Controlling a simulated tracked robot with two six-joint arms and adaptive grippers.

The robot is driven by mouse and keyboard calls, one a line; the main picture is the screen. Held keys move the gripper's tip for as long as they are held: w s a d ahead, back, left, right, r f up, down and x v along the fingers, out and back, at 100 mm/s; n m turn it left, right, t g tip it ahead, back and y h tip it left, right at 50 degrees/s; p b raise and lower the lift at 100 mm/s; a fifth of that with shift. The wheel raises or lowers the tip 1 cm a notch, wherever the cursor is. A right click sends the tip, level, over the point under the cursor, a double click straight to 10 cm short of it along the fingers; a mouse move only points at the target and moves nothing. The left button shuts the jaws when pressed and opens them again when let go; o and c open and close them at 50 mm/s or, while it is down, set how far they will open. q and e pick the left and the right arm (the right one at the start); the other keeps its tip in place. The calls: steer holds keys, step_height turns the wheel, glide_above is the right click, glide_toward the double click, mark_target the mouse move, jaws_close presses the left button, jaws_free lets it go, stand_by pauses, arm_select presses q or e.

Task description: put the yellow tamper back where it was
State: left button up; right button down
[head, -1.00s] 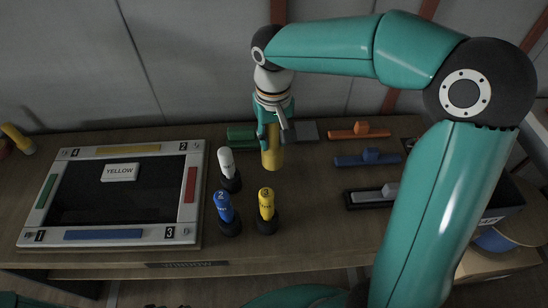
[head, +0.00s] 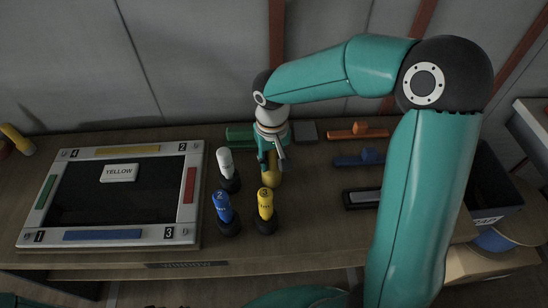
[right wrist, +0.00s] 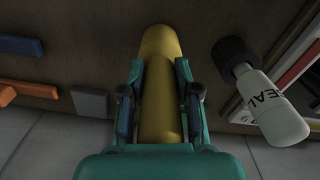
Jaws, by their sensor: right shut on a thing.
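The yellow tamper (head: 272,179) is a plain yellow cylinder, held upright behind the yellow bottle marked 3 (head: 265,203). My right gripper (head: 271,163) is shut around it. In the right wrist view the tamper (right wrist: 160,107) lies between both fingers of the right gripper (right wrist: 160,100), and its far end reaches toward the wooden table top. I cannot tell whether that end touches the table. The bottle partly hides its lower end in the head view. My left gripper is not in view.
A white bottle (head: 226,163) and a blue bottle (head: 223,207) stand close by on the left. A framed panel (head: 198,195) with a YELLOW label lies further left. Green (head: 239,133), orange (head: 358,131) and blue (head: 358,160) pieces lie behind and right. A dark bin (head: 494,200) is at right.

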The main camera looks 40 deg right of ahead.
steer(key=c, duration=0.8)
jaws_free()
step_height(320, 180, up, 12)
steer(key=shift+r, duration=0.1)
steer(key=shift+s, duration=0.1)
